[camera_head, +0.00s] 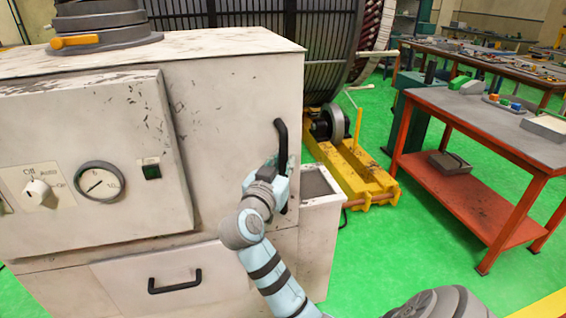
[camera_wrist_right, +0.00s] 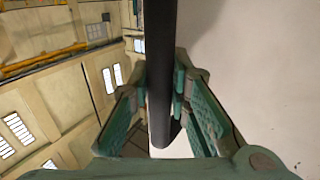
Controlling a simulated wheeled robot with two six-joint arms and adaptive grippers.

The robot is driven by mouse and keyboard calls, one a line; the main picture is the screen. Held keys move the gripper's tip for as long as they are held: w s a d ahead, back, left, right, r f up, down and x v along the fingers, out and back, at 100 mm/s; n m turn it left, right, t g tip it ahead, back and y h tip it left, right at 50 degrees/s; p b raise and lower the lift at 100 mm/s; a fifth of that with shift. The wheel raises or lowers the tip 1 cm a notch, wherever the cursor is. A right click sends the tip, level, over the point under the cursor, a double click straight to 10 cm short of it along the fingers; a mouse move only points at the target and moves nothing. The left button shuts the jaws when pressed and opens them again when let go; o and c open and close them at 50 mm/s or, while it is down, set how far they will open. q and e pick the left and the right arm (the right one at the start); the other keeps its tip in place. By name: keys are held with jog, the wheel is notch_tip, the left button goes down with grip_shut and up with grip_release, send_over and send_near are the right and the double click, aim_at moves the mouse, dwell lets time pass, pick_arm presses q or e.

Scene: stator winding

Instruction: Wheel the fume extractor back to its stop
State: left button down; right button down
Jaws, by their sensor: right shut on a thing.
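The fume extractor (camera_head: 225,100) is a large scuffed white cabinet filling the left of the head view. Its front has a dial gauge, a selector knob and a drawer with a black pull. A black bar handle (camera_head: 281,145) is fixed upright at its right edge. My right gripper (camera_head: 280,180) is shut on this handle from the front. In the right wrist view the handle (camera_wrist_right: 160,70) runs between the two green fingers (camera_wrist_right: 163,100), with the cabinet's pale wall at right. My left gripper is not in view.
Behind the cabinet stands a large dark ribbed drum (camera_head: 265,40) with a yellow wheeled frame (camera_head: 355,175) on the green floor. A red-legged bench (camera_head: 490,120) with parts stands at right. Green floor (camera_head: 390,250) is clear between the cabinet and the bench.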

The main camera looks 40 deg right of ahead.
aim_at(281, 132)
jog(key=c, duration=1.7)
grip_release()
jog(key=shift+w+a, duration=0.1)
jog(key=shift+o, duration=1.1)
jog(key=shift+w+a, duration=0.1)
jog(key=shift+a, duration=0.1)
jog(key=shift+d+r, duration=0.1)
jog(key=shift+r, duration=0.25)
notch_tip(281, 132, up, 9)
jog(key=shift+w+r, duration=0.1)
jog(key=shift+r, duration=0.15)
jog(key=shift+s, duration=0.2)
jog(key=shift+r, duration=0.1)
